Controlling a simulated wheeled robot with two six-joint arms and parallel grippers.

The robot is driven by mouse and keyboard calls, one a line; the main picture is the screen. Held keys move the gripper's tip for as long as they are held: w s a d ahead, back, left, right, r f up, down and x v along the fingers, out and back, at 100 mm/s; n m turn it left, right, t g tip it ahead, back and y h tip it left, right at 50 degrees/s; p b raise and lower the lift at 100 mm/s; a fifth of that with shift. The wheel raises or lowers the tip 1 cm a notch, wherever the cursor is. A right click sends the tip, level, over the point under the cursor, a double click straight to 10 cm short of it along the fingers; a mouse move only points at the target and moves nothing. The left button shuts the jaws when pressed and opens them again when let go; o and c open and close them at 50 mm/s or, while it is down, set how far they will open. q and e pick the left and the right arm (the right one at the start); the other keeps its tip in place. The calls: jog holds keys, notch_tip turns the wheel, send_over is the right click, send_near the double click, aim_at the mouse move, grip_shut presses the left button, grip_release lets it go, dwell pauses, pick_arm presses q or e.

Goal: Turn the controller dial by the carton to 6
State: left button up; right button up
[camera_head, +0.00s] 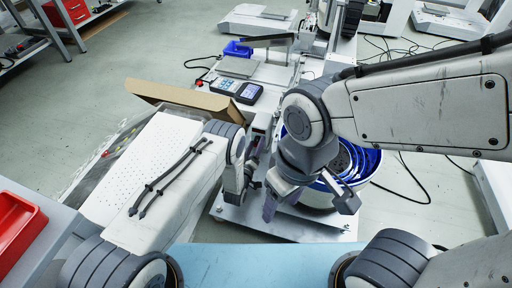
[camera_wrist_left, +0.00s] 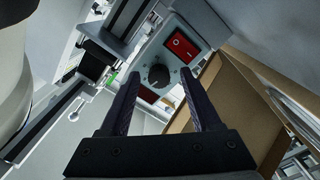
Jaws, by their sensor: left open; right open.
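The dial's setting is too small to read. My right gripper (camera_head: 309,204) is open and empty.
A blue-lined round bowl (camera_head: 368,165) stands just behind my right gripper. A red tray (camera_head: 16,228) is at the left. Black cables trail over the floor at the right.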

pick_arm(q)
jog(key=shift+d, duration=0.1)
grip_shut()
jog(key=shift+r+m+p, duration=0.1)
jog(key=shift+m+p, duration=0.4)
jog(key=shift+m, duration=1.1)
grip_release()
